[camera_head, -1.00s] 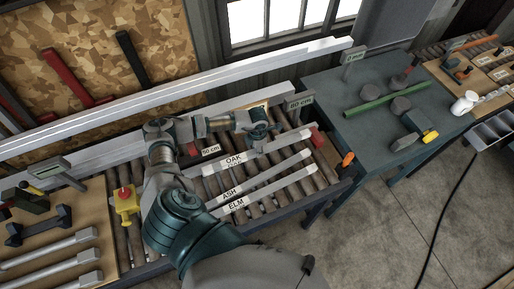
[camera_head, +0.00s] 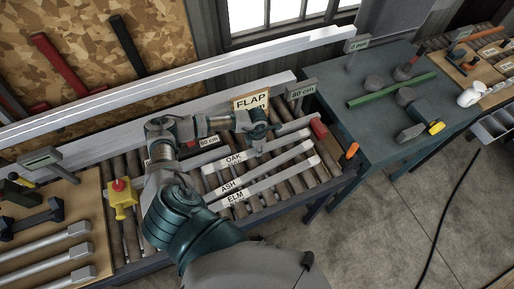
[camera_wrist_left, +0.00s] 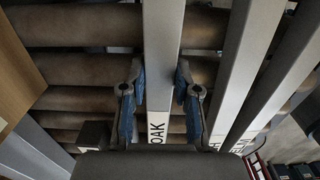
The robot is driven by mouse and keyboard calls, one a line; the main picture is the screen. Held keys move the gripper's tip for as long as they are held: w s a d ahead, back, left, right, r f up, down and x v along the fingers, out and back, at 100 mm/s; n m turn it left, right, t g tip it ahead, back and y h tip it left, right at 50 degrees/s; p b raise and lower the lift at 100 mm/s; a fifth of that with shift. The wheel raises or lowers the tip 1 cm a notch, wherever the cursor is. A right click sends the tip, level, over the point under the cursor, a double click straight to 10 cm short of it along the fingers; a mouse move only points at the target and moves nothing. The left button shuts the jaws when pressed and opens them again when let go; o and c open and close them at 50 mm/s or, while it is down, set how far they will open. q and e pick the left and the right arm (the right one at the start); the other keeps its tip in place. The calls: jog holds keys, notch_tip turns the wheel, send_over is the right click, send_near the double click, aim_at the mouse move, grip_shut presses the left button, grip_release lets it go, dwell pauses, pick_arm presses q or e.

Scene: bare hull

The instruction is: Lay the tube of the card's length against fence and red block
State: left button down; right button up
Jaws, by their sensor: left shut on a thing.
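My left gripper (camera_head: 258,140) is shut on the grey OAK tube (camera_head: 290,129). In the left wrist view its blue-padded fingers (camera_wrist_left: 160,88) sit on both sides of the OAK tube (camera_wrist_left: 162,40), next to its label. The ASH tube (camera_head: 287,157) and ELM tube (camera_head: 283,177) lie in front on the rollers. The card (camera_head: 252,100) reads FLAP; its lower line is partly hidden behind my gripper. The light fence (camera_head: 200,107) runs behind the rollers. The red block (camera_head: 319,128) is near the OAK tube's right end; I cannot tell whether they touch. My right gripper is not in view.
Signs reading 50 cm (camera_head: 209,141) and 80 cm (camera_head: 301,91) stand along the fence. A yellow block with a red knob (camera_head: 121,195) is at the rollers' left. A blue-grey table (camera_head: 385,125) at right holds a green rod (camera_head: 392,90) and a hammer-like tool (camera_head: 423,117).

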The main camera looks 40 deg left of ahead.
pick_arm(q)
jog(key=shift+a, duration=0.15)
jog(key=shift+a, duration=0.25)
jog(key=shift+w, duration=0.1)
jog(key=shift+w+a, duration=0.1)
jog(key=shift+w, duration=0.05)
jog(key=shift+w+a+b, duration=0.1)
jog(key=shift+a+b, duration=0.2)
jog(key=shift+a, duration=0.05)
jog(key=shift+a, duration=0.15)
jog(key=shift+w+d, duration=0.2)
dwell(0.5)
jog(key=shift+w+d+b, duration=0.2)
jog(key=shift+w+b, duration=0.1)
jog(key=shift+w, duration=0.15)
jog(key=shift+w+d+b, duration=0.2)
jog(key=shift+w+b, duration=0.1)
jog(key=shift+w, duration=0.15)
